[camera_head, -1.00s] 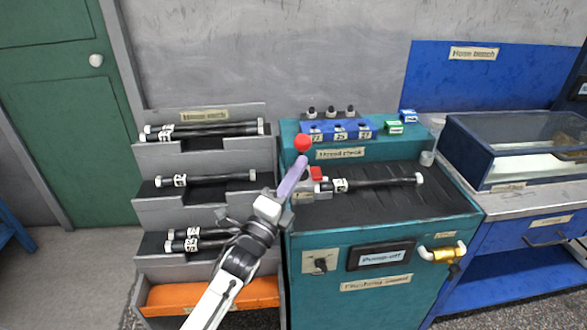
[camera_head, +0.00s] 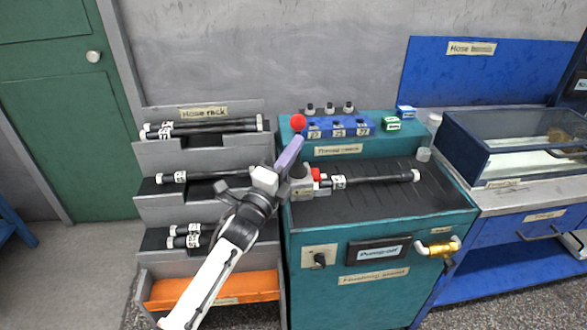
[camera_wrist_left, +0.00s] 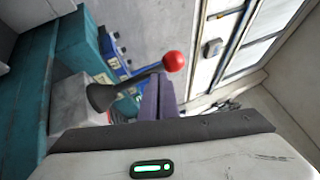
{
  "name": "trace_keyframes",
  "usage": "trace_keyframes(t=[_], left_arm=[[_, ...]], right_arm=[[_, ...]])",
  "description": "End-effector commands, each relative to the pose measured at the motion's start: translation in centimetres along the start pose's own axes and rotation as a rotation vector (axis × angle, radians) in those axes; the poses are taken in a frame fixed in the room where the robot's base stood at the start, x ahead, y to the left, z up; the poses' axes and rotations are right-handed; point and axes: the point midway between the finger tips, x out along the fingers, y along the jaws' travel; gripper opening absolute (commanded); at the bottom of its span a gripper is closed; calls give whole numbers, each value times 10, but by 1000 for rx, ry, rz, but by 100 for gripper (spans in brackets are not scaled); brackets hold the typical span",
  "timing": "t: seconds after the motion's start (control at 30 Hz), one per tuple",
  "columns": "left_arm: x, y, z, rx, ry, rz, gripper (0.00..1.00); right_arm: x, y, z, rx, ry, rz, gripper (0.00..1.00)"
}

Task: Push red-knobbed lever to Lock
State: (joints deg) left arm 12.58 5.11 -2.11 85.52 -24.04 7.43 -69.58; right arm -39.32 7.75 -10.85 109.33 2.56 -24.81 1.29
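The red knob (camera_head: 298,122) of the lever shows just above the fingertips of my left gripper (camera_head: 292,148) in the head view. In the left wrist view the red knob (camera_wrist_left: 174,61) tops a dark lever shaft (camera_wrist_left: 140,77) rising from a dark boot on a grey block (camera_wrist_left: 70,105). The purple fingers (camera_wrist_left: 158,95) lie together beside the shaft, just below the knob; they look shut with nothing between them. I cannot tell if they touch the shaft. In the head view my gripper hides most of the shaft. No Lock mark is readable. My right gripper is out of view.
The teal bench (camera_head: 440,200) carries a black hose (camera_head: 375,179) on its dark top and a blue block (camera_head: 335,128) behind. A grey hose rack (camera_head: 160,205) stands left, close to my left arm. A clear-sided tank (camera_head: 470,150) stands right.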

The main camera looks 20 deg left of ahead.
Motion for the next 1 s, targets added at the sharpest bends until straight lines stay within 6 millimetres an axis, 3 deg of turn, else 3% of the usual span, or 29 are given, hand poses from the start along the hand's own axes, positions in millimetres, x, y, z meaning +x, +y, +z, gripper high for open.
trace_keyframes(t=[0.4,1.0], left_arm=[[24,1,15,3,1,-6,0],[31,4,21,1,0,-2,0]], right_arm=[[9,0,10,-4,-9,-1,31],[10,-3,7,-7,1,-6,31]])
